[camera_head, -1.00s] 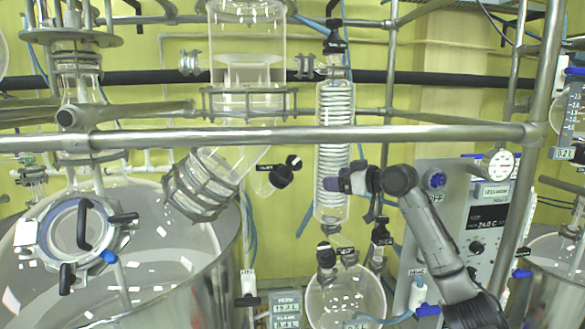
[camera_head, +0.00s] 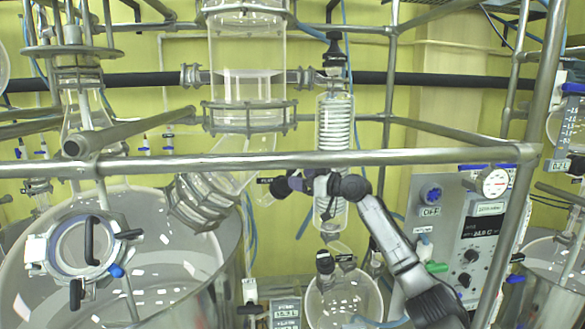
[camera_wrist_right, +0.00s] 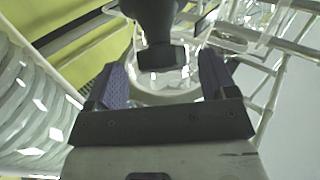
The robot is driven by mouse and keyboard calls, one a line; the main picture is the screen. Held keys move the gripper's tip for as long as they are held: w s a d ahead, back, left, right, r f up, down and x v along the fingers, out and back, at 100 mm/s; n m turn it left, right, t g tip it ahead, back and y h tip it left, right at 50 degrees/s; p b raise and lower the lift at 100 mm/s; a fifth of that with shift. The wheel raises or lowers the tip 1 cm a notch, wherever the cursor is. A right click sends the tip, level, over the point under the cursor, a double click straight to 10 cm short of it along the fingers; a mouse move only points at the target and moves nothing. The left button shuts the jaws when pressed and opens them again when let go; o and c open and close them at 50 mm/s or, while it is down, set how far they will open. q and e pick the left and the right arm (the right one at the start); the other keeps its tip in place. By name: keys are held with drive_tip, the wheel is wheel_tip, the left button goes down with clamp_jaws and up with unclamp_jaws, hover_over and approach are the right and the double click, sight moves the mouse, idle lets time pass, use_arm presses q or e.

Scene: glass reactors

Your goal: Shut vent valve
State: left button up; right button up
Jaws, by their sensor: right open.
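A black-handled valve (camera_head: 267,181) with a small dark label sits on the glass piece below the clear cylinder; I cannot read the label well enough to tell whether it is the vent valve. My right gripper (camera_head: 290,185) is at this valve, in front of the coil condenser, and partly covers it. In the right wrist view a black handle (camera_wrist_right: 155,22) with a dark plate stands just beyond and between the spread fingers of my right gripper (camera_wrist_right: 163,82). The fingers are open, with gaps on both sides. My left gripper is not in view.
The coil condenser (camera_head: 334,125) stands close beside my right gripper. A metal rail (camera_head: 230,161) crosses in front. A large vessel (camera_head: 165,245) is at left, a round flask (camera_head: 343,302) below, and a control box (camera_head: 432,225) at right.

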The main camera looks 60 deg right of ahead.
drive_tip(key=shift+w+p, duration=0.7)
drive_tip(key=shift+w, duration=1.2)
drive_tip(key=c, duration=0.9)
